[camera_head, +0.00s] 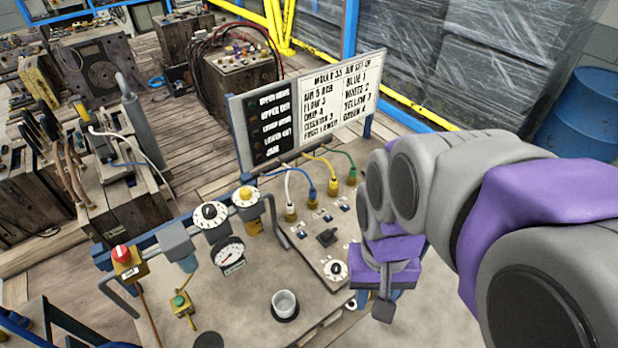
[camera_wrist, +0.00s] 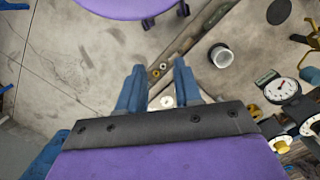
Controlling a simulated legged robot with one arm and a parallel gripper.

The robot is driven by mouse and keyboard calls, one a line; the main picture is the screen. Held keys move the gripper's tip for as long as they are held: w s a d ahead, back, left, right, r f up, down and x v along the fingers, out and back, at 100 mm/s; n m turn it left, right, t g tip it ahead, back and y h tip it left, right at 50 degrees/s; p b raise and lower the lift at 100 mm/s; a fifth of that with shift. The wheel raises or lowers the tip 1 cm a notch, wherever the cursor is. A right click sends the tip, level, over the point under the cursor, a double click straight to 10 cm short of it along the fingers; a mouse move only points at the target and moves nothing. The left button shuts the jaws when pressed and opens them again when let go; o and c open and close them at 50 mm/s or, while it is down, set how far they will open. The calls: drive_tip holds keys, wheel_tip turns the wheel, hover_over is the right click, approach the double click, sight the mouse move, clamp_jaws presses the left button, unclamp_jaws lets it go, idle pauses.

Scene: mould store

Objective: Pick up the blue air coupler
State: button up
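The blue air coupler (camera_head: 312,195) stands upright on the panel of the grey bench, with a blue hose curving from its top to the left. It is between the white coupler (camera_head: 291,212) and the yellow coupler (camera_head: 333,187). My gripper (camera_head: 383,305) is at the bench's right edge, to the right of and nearer than the blue coupler, and apart from it. In the wrist view my gripper (camera_wrist: 158,78) has its two blue fingers spread, with a gap between them. Small round fittings show below in that gap. I cannot make out the blue coupler in the wrist view.
A green coupler (camera_head: 351,176) stands right of the yellow one, near my arm. A lettered board (camera_head: 341,98) rises behind the couplers. A dial gauge (camera_head: 229,255), a grey cup (camera_head: 285,304) and a red button box (camera_head: 124,262) are on the bench. Open floor lies right of it.

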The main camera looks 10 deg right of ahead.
drive_tip(key=o, duration=0.4)
drive_tip(key=w+r+m, duration=0.2)
drive_tip(key=w+m, duration=0.1)
drive_tip(key=w, duration=1)
drive_tip(key=shift+a+m, duration=0.3)
drive_tip(key=shift+a, duration=0.1)
drive_tip(key=m+t, duration=0.2)
drive_tip(key=m, duration=1)
hover_over(313, 189)
wheel_tip(313, 189, down, 9)
wheel_tip(313, 189, down, 18)
drive_tip(key=b, duration=0.3)
drive_tip(key=shift+w+r, duration=0.1)
